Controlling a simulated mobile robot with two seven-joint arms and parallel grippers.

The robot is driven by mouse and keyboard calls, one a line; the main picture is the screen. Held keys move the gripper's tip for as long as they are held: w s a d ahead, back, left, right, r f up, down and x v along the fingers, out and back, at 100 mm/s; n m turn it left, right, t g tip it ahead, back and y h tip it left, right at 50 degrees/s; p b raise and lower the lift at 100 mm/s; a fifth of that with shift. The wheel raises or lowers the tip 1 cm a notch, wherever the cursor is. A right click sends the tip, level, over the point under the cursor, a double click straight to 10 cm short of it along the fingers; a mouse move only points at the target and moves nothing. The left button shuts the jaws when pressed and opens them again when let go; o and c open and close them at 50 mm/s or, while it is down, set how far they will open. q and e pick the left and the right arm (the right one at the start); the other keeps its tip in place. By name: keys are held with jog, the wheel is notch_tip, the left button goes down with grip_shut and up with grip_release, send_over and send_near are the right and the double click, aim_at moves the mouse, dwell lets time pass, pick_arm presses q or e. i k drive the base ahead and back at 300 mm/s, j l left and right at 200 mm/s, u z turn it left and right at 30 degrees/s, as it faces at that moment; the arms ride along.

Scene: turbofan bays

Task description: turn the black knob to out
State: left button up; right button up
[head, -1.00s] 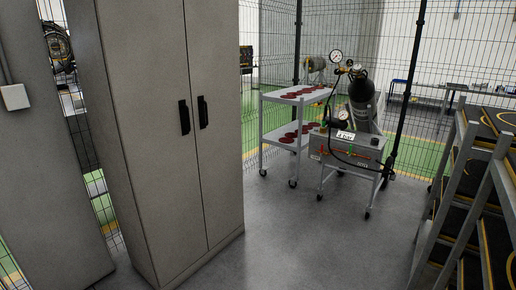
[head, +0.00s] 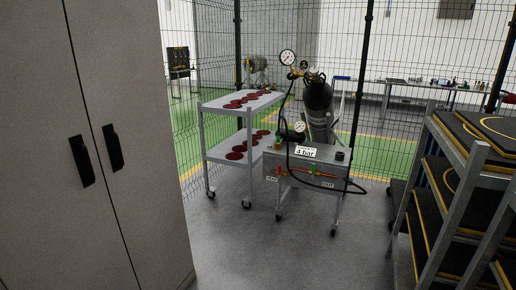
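A grey wheeled cart (head: 300,184) stands ahead, with a black gas cylinder (head: 318,108) on it. A small black knob (head: 340,156) sits at the right end of the cart's top, beside a white sign reading "4 bar" (head: 307,152). The knob's setting is too small to read. On the front panel are a red pipe, small green parts and two small white labels (head: 328,185) that I cannot read surely. Black hoses hang from the cylinder's gauges (head: 288,58) and run over the cart. Neither of my grippers is in view.
A grey cabinet (head: 130,200) with black handles fills the left. A white two-shelf trolley (head: 228,151) with dark red discs stands left of the cart. A rack (head: 447,190) of black trays stands right. A wire fence is behind. The floor before the cart is clear.

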aim_at(291, 76)
jog(key=i+z, duration=0.3)
jog(key=i, duration=0.35)
jog(key=i+z, duration=0.3)
jog(key=i, duration=0.35)
jog(key=i+j+z, duration=0.1)
jog(key=i+z, duration=0.2)
jog(key=i, duration=1.05)
jog(key=i+l, duration=0.15)
jog(key=i, duration=0.25)
jog(key=i+l+u, duration=0.15)
jog(key=i, duration=0.3)
